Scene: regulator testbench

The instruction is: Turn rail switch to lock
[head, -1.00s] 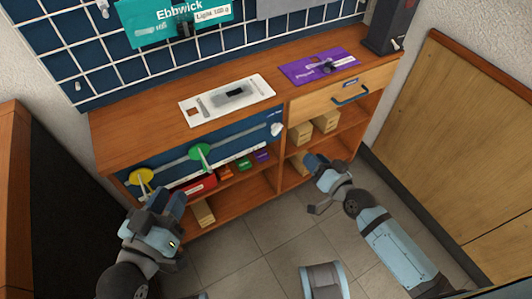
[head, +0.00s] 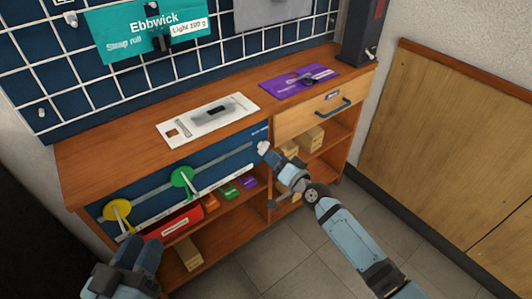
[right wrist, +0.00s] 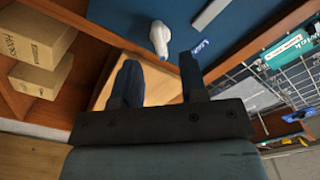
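A white knob (head: 263,147) sits at the right end of a grey rail on the blue front panel (head: 225,155) of the bench. I take it to be the rail switch; it also shows in the right wrist view (right wrist: 159,38), just beyond my fingertips. A green disc (head: 183,178) and a yellow disc (head: 117,210) sit further left along the panel. My right gripper (head: 272,160) is just below the knob, and in the wrist view (right wrist: 160,75) its fingers are apart with nothing between them. My left gripper (head: 145,250) is low at the left; its opening is unclear.
A wooden drawer (head: 318,112) with a blue handle is right of the panel. Shelves below hold a red box (head: 172,222), small coloured boxes and cartons. A white plate (head: 208,118) and a purple mat (head: 298,82) lie on the benchtop (head: 110,165). Floor in front is free.

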